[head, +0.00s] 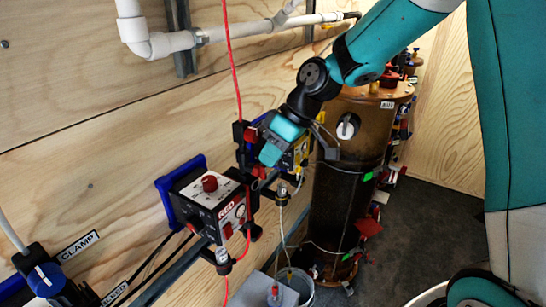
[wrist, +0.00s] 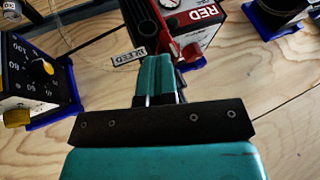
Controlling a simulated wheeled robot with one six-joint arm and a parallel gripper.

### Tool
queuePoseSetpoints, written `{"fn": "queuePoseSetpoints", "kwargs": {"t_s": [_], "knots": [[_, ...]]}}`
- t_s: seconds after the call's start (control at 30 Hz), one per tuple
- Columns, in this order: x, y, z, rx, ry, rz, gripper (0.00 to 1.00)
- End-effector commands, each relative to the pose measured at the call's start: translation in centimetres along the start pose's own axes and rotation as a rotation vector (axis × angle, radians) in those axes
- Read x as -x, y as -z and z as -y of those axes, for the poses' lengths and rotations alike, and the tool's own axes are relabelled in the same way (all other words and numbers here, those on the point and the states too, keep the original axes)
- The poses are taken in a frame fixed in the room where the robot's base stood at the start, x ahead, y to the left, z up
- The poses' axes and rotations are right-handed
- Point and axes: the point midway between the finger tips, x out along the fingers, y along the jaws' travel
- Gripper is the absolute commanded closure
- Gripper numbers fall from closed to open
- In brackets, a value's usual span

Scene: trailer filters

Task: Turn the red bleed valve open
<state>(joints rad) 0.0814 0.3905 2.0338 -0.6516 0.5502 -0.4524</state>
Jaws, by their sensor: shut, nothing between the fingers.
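In the head view the RED box (head: 214,205) carries a red knob (head: 209,183) on top.
A tall brown filter column (head: 345,190) stands to the right. A red line hangs by the RED box. A bucket (head: 297,287) stands below. Dark floor lies at right.

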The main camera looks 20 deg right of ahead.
Motion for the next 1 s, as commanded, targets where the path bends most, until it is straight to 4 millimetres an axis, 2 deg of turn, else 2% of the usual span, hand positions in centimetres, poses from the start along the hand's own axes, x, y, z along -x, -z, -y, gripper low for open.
{"fn": "queuePoseSetpoints", "kwargs": {"t_s": [1.0], "knots": [[-0.2, 0.4, 2.1, 0.001, 0.001, 0.0, 1.0]]}}
